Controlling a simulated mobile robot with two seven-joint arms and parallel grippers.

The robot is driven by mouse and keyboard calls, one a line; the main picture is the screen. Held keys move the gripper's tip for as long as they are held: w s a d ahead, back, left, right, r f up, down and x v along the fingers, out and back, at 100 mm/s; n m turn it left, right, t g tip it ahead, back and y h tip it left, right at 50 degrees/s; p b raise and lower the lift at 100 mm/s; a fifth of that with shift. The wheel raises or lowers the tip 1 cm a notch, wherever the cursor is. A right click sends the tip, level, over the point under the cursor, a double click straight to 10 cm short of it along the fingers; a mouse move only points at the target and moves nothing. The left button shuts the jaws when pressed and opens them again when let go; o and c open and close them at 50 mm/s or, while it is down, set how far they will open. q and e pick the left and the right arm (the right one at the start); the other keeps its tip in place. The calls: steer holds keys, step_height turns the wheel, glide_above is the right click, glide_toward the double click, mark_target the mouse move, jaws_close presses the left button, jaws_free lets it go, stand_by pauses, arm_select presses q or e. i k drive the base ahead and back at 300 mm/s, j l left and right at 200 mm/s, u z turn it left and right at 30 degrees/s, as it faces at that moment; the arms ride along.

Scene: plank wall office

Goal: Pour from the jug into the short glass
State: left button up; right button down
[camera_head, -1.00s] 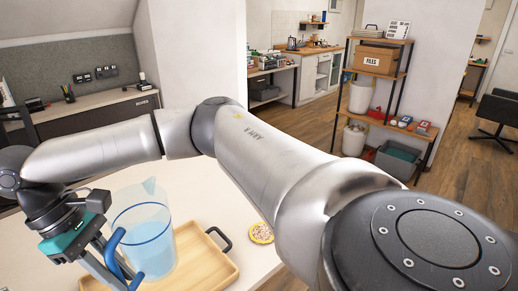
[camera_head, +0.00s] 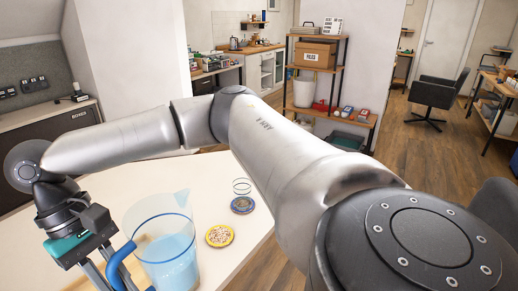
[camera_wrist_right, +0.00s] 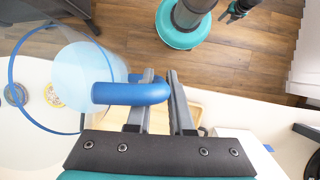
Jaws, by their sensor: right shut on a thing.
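The clear jug (camera_head: 165,245) has a blue rim and handle and holds pale blue liquid. It is upright at the lower left of the head view, above or on the table. My right gripper (camera_wrist_right: 160,82) is shut on the jug's blue handle (camera_wrist_right: 130,93). A small clear glass (camera_head: 241,186) shows at the dark blue coaster (camera_head: 242,205), right of the jug; its lower part is too faint to tell whether it stands on the coaster. My left gripper (camera_wrist_right: 236,10) appears small at the top of the right wrist view, its jaws unclear.
A patterned yellow-rimmed coaster (camera_head: 220,236) lies between the jug and the dark coaster. A wooden tray (camera_wrist_right: 207,108) lies below the right gripper. The pale table (camera_head: 215,170) ends at the right, beneath my arm. A shelf (camera_head: 325,70) stands farther off.

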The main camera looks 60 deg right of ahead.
mark_target(242, 186)
steer(key=z, duration=1.4)
steer(key=i+l+u, duration=0.4)
steer(key=i, duration=0.15)
steer(key=i+l+u, duration=0.35)
steer(key=i, duration=0.2)
